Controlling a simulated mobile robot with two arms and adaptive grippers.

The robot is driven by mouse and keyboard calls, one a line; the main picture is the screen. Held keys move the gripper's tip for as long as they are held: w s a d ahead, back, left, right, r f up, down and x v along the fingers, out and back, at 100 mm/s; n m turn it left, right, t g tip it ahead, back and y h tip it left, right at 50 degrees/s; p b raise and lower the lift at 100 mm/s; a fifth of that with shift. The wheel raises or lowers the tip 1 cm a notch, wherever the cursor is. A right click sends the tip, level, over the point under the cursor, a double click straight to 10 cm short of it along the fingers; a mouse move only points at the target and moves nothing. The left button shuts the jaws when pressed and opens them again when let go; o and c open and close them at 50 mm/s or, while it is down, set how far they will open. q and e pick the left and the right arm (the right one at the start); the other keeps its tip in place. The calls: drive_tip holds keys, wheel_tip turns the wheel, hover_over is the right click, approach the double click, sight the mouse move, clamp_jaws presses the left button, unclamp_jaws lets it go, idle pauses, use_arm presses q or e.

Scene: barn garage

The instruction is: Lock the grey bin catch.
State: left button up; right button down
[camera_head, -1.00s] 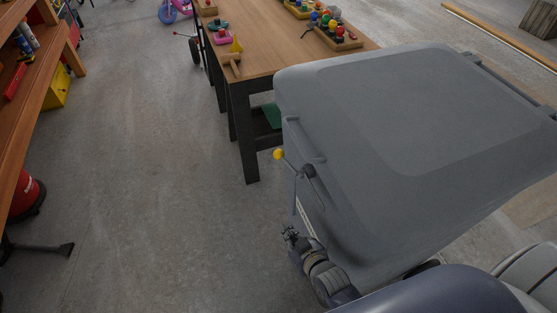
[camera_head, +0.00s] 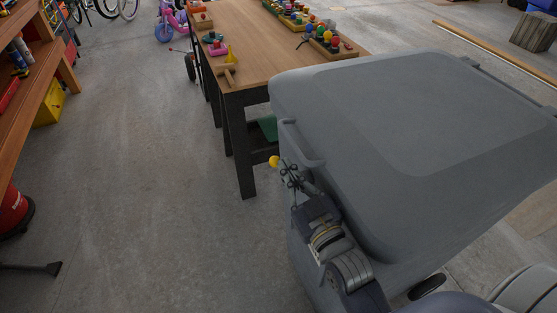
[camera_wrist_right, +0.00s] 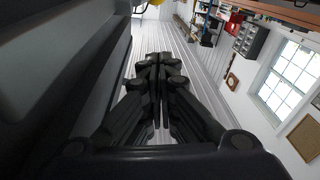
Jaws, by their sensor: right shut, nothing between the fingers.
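The grey bin (camera_head: 400,120) stands at the right with its lid down. Its catch shows as a yellow knob (camera_head: 274,161) at the bin's near left side, below the lid's edge. My right gripper (camera_head: 289,172) is shut and empty, just right of the knob in the head view. It hides most of the catch's rod, and I cannot tell whether it touches it. In the right wrist view the shut fingers (camera_wrist_right: 156,62) lie beside the bin's dark grey wall (camera_wrist_right: 50,70). My left gripper is not in view.
A wooden workbench (camera_head: 262,65) with toys and a mallet stands behind the bin, to its left. A wooden shelf (camera_head: 30,80) runs along the left edge. The concrete floor (camera_head: 140,180) between them is clear. A bin wheel (camera_head: 427,287) shows at the lower right.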

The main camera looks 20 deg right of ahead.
drive_tip(key=r+p, duration=0.1)
hover_over(275, 157)
drive_tip(key=a, duration=0.2)
drive_tip(key=shift+s+d+f, duration=0.2)
drive_tip(key=shift+s+f, duration=0.15)
drive_tip(key=shift+f, duration=0.35)
drive_tip(key=shift+s+d+f, duration=0.2)
drive_tip(key=shift+s+f, duration=0.15)
drive_tip(key=shift+f, duration=0.3)
drive_tip(key=shift+s+d+f, duration=0.2)
drive_tip(key=shift+s+f, duration=0.15)
drive_tip(key=shift+f, duration=0.35)
